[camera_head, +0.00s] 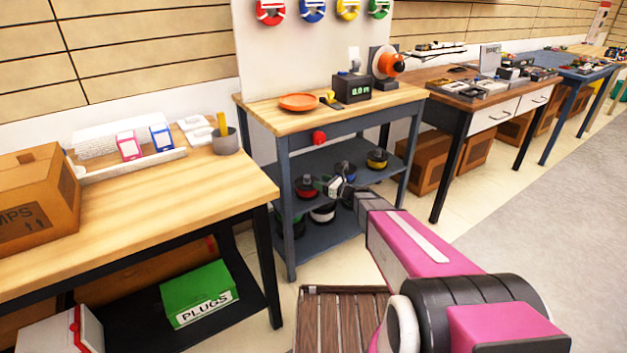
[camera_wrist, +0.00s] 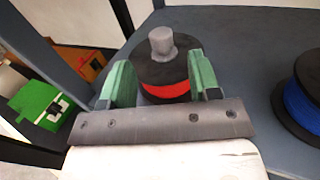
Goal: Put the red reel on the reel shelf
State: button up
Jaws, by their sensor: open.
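The red reel (camera_head: 306,187) is a black spool with a red band and a grey knob on top. It stands upright on the blue-grey middle shelf (camera_head: 325,160) of the small bench, at its left. In the wrist view the red reel (camera_wrist: 168,92) is between and just beyond my gripper's green fingers. My gripper (camera_head: 332,186) is open; it also shows in the wrist view (camera_wrist: 160,72), with a finger on each side of the reel. I cannot tell whether the fingers touch it. Which shelf is named the reel shelf is not marked.
A blue reel (camera_wrist: 304,102) stands right of the red one, and a yellow-banded reel (camera_head: 377,159) farther right. More reels, one white (camera_head: 323,213), stand on the bottom shelf. The bench's legs (camera_head: 286,215) are close at the left. A box of plugs (camera_head: 197,292) stands beyond.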

jog(key=s+d+n+g+h, duration=0.35)
jog(key=s+n, duration=0.35)
jog(key=s, duration=0.3)
jog(key=s+d+n+g+h, duration=0.2)
jog(key=s+n+g, duration=0.2)
jog(key=s+n, duration=0.4)
jog(key=s+d+r+n+g+h, duration=0.2)
jog(key=s+d+n+h, duration=0.7)
jog(key=s+d, duration=0.2)
jog(key=shift+s+d+r+n, duration=0.2)
jog(key=shift+s+r+n, duration=0.1)
jog(key=shift+s, duration=0.25)
jog(key=shift+h, duration=0.25)
